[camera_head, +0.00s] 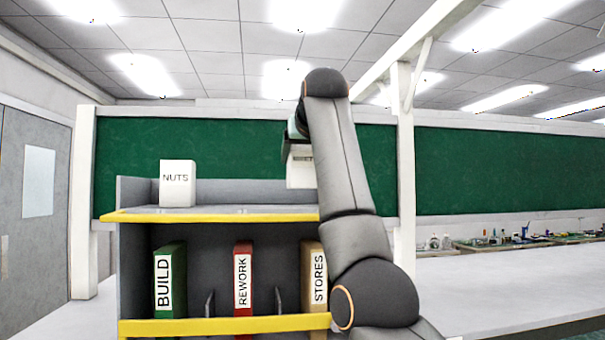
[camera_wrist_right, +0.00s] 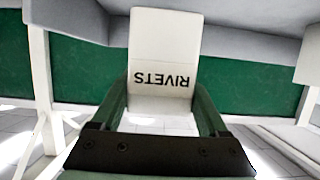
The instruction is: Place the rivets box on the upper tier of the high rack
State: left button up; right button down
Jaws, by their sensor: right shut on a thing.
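The white rivets box (camera_head: 302,172) is in my right gripper (camera_head: 296,135), above the right end of the rack's upper tier (camera_head: 235,210). My arm partly covers the box and its label in the head view. In the right wrist view the rivets box (camera_wrist_right: 165,45) shows upside down, its lower part between the two green fingers of my right gripper (camera_wrist_right: 163,108). I cannot tell whether the box touches the tier. The high rack is grey with yellow front edges (camera_head: 225,326). My left gripper is not in view.
A white nuts box (camera_head: 178,183) stands on the upper tier at the left. Green, red and tan binders labelled BUILD (camera_head: 168,280), REWORK (camera_head: 243,275) and STORES (camera_head: 314,275) stand on the tier below. The upper tier is clear between the nuts box and my arm.

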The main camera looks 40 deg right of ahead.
aim_at(302, 172)
jog(key=shift+w+d+f, duration=0.1)
jog(key=shift+w+f, duration=0.05)
jog(key=shift+f, duration=1.5)
jog(key=shift+f, duration=0.1)
jog(key=shift+f, duration=0.15)
grip_release()
jog(key=shift+r, duration=0.25)
jog(key=b+v, duration=0.3)
jog(key=v, duration=0.9)
